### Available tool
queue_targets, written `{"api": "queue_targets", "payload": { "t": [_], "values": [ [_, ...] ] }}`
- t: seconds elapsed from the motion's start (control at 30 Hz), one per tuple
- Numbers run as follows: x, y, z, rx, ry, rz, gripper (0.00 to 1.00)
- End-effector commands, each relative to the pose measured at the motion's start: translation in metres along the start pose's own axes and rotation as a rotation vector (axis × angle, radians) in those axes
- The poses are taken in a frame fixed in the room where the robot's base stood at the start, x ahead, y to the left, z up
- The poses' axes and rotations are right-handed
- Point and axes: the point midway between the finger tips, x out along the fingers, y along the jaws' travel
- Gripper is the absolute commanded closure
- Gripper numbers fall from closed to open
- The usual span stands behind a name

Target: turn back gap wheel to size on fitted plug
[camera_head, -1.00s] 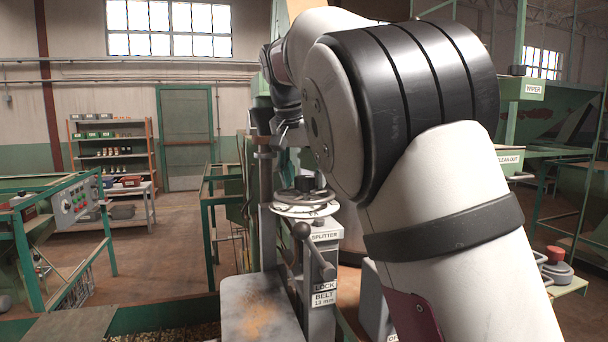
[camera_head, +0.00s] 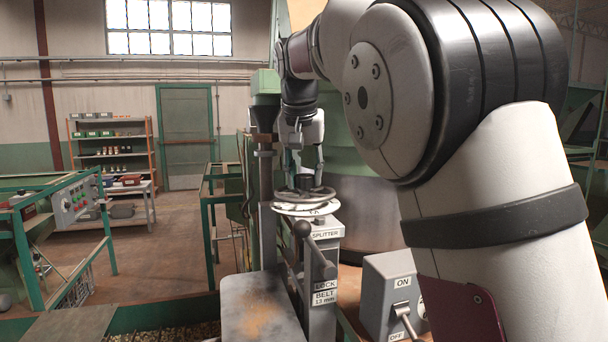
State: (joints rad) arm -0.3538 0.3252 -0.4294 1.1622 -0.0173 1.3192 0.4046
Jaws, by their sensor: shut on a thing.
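The gap wheel (camera_head: 330,194) is a dark handwheel with a dark hub, above a white dial (camera_head: 287,209) on the grey splitter post (camera_head: 322,262). My gripper (camera_head: 304,172) is down at the wheel from above, one finger visible at its right side. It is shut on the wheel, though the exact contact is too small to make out. The post carries SPLITTER and LOCK BELT 13 mm labels. A lock lever (camera_head: 313,243) with a dark ball knob slants across its front. I cannot make out the fitted plug or read the dial marks.
A grey ON/OFF switch box (camera_head: 378,287) with a lever stands right of the post. A worn plate (camera_head: 258,308) lies in front. A green-framed panel (camera_head: 75,205) is at left, with shelves (camera_head: 110,150) behind. My arm blocks the right side.

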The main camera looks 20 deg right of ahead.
Motion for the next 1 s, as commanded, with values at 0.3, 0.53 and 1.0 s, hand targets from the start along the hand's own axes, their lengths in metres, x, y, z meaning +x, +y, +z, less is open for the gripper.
{"api": "queue_targets", "payload": {
  "t": [0.3, 0.53, 1.0],
  "values": [
    [-0.001, 0.0, -0.001, 0.001, 0.003, 0.0, 0.45],
    [-0.001, 0.0, 0.0, 0.001, 0.002, 0.001, 0.45],
    [-0.06, 0.0, -0.001, 0.002, 0.006, -0.001, 0.45]
  ]
}}
